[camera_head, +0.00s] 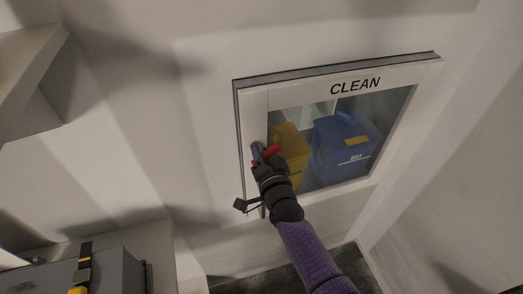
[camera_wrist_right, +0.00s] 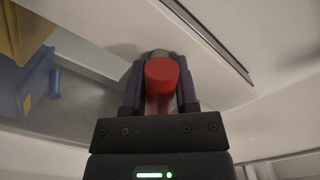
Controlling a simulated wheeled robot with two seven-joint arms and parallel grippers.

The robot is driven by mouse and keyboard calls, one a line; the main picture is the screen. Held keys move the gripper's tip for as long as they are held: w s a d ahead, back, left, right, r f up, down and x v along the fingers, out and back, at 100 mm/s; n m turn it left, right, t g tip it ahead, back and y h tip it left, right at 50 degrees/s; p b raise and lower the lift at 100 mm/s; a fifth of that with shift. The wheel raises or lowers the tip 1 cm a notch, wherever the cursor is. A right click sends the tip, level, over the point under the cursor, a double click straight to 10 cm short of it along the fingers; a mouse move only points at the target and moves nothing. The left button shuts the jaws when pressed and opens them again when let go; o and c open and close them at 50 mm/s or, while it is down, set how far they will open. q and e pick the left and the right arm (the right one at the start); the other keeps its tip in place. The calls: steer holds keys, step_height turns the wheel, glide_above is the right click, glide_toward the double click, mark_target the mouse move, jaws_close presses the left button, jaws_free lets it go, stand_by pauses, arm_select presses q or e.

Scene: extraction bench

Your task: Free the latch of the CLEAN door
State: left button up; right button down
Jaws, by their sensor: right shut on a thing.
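The CLEAN door (camera_head: 408,80) is a white framed door with a glass pane, set in the white wall in the head view. My right gripper (camera_head: 264,155) is at the left side of the door frame. In the right wrist view my right gripper (camera_wrist_right: 160,85) is shut on a red latch handle (camera_wrist_right: 162,72), with a finger on either side of it. The handle's red also shows in the head view (camera_head: 271,151). The latch's base is mostly hidden by the gripper. My left gripper is not in view.
Behind the glass stand a yellow container (camera_head: 290,143) and a blue container (camera_head: 345,145) marked MAX. A grey case (camera_head: 110,270) with a yellow and black strap is at the lower left. A pale shelf (camera_head: 28,60) juts in at the upper left.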

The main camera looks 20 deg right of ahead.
steer(key=n, duration=0.5)
steer(key=shift+n+p, duration=0.3)
steer(key=n, duration=0.5)
steer(key=shift+n, duration=0.3)
steer(key=shift+c, duration=2)
jaws_free()
steer(key=s, duration=1)
steer(key=shift+d+p, duration=0.15)
steer(key=shift+p, duration=0.2)
